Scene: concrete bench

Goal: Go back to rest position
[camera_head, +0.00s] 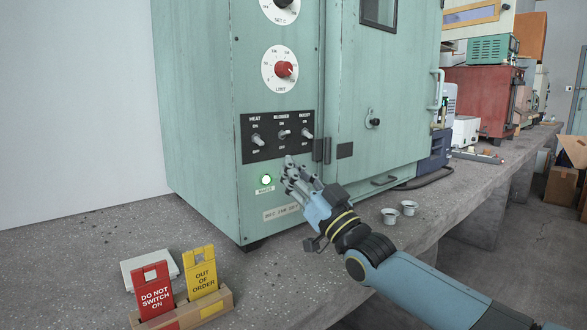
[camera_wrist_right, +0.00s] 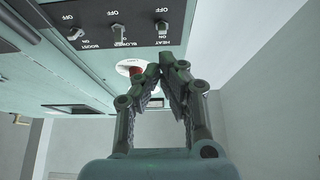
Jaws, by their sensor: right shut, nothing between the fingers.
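My right gripper (camera_head: 290,165) is shut and empty, in front of the teal oven cabinet (camera_head: 198,120), just below its black switch panel (camera_head: 277,135). The panel has three toggle switches labelled heat, blower and boost. A green lamp (camera_head: 265,179) glows just left of the gripper. In the right wrist view the closed fingertips (camera_wrist_right: 163,68) stand below the upside-down switch panel (camera_wrist_right: 118,22), with a red knob partly hidden behind them. I cannot tell if the fingertips touch the cabinet. My left gripper is not in view.
A red "do not switch on" tag (camera_head: 155,291) and a yellow "out of order" tag (camera_head: 202,272) stand in a wooden holder (camera_head: 212,306) on the concrete bench (camera_head: 90,235). Two small metal cups (camera_head: 390,216) sit right of my right wrist. More equipment stands farther right.

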